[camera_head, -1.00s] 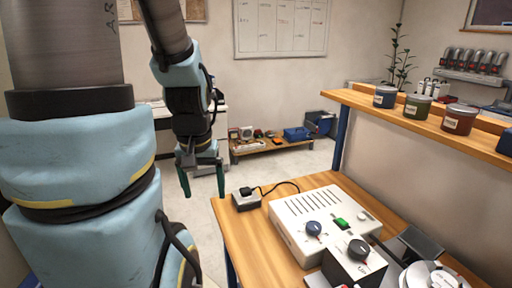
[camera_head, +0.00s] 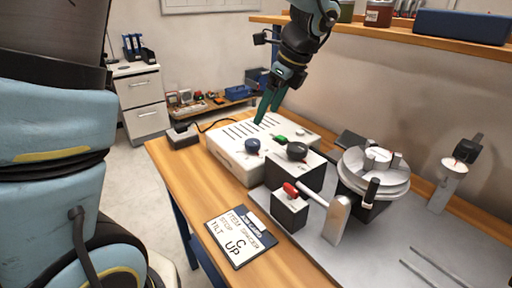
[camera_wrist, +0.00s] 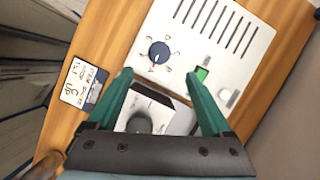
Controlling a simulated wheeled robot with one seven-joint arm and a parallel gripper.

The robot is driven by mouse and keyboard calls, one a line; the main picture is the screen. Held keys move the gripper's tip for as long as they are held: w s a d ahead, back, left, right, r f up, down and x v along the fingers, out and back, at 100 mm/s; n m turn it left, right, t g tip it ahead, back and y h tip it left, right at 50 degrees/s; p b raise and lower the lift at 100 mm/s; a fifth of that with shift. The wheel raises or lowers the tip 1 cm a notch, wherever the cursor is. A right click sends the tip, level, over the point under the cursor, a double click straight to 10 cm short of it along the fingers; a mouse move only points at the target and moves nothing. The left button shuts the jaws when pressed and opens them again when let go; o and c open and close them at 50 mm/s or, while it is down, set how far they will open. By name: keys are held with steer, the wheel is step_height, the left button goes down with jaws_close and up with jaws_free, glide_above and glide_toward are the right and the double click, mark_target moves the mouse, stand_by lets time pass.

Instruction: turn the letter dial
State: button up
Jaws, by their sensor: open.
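The letter dial is a round dark blue knob (camera_head: 252,145) on top of a white control box (camera_head: 238,165). In the wrist view the blue knob (camera_wrist: 159,52) has small letters printed around it. My gripper (camera_head: 266,113) is open and empty above the white box, with its green fingers pointing down. In the wrist view the knob lies just beyond the gap between the fingertips (camera_wrist: 158,76), apart from them. A card (camera_head: 240,237) on the table reads "ITEM SPACER", "STOP C", "TILT UP".
A green button (camera_head: 280,139) sits beside the blue knob. A dark box with a black knob (camera_head: 297,151) stands close in front. A smaller box with a red lever (camera_head: 291,188) and a round metal turntable (camera_head: 372,170) are nearby. A wooden shelf (camera_head: 400,43) runs behind.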

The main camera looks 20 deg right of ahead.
mark_target(253, 141)
steer(key=x, duration=1)
steer(key=shift+a+f+p, duration=0.1)
steer(key=shift+f+p, duration=0.1)
steer(key=shift+p, duration=0.1)
jaws_close()
